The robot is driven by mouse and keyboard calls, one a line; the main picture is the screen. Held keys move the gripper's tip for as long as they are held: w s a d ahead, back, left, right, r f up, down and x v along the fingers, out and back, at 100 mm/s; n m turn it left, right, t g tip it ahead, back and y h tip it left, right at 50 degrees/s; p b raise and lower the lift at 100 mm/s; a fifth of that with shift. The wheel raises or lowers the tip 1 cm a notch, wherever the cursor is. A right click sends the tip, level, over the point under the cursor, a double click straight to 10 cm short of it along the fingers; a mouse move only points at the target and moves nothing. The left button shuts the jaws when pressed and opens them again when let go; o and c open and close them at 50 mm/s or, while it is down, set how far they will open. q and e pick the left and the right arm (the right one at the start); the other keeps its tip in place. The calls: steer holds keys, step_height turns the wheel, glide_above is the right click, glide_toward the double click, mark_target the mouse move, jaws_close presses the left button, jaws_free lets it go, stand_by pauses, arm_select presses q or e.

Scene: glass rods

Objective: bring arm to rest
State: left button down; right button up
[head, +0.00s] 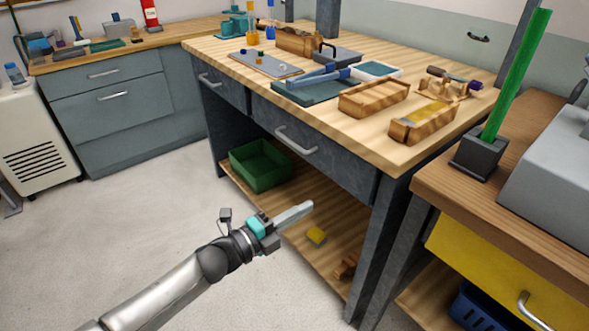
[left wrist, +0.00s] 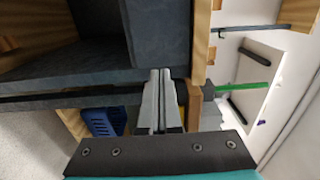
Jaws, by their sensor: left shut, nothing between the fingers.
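My left gripper (head: 299,211) is in front of the wooden workbench, below the level of its top and beside its lower shelf. Its fingers are together and hold nothing. In the left wrist view the two fingers (left wrist: 161,78) lie side by side, with dark bench parts behind them. My left arm comes in from the bottom left. My right gripper is in neither view. A green glass rod (head: 517,75) stands tilted in a dark square holder (head: 480,152) on the side counter at the right; the rod also shows in the left wrist view (left wrist: 241,87).
The workbench (head: 400,155) holds wooden trays, a blue tool and small items. A blue basket (head: 480,308) sits under the right counter. The floor at the left is clear.

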arm_select(q)
steer(key=s+a+f+n+y+p, duration=0.3)
steer(key=a+f+n+y, duration=0.3)
steer(key=a+f+n, duration=0.3)
steer(key=s+a+f+n+y+p, duration=0.2)
steer(key=s+a+f+n+y, duration=0.25)
steer(key=a+f+n, duration=0.5)
steer(key=s+a+f+n+g+y+p, duration=0.1)
steer(key=s+f, duration=0.4)
steer(key=s, duration=0.5)
steer(key=s+a+f+n+g+y+p, duration=0.2)
steer(key=s+a+f+n+g, duration=0.2)
steer(key=s, duration=0.7)
steer(key=s+a+f+n+g+y+p, duration=0.1)
steer(key=s+a+f+n+g+y, duration=0.1)
steer(key=s+f, duration=0.4)
steer(key=s+a+n, duration=0.1)
steer(key=s+a, duration=0.1)
steer(key=s, duration=0.3)
steer(key=shift+s+a+g, duration=0.15)
steer(key=shift+a+g, duration=0.1)
steer(key=shift+g, duration=0.15)
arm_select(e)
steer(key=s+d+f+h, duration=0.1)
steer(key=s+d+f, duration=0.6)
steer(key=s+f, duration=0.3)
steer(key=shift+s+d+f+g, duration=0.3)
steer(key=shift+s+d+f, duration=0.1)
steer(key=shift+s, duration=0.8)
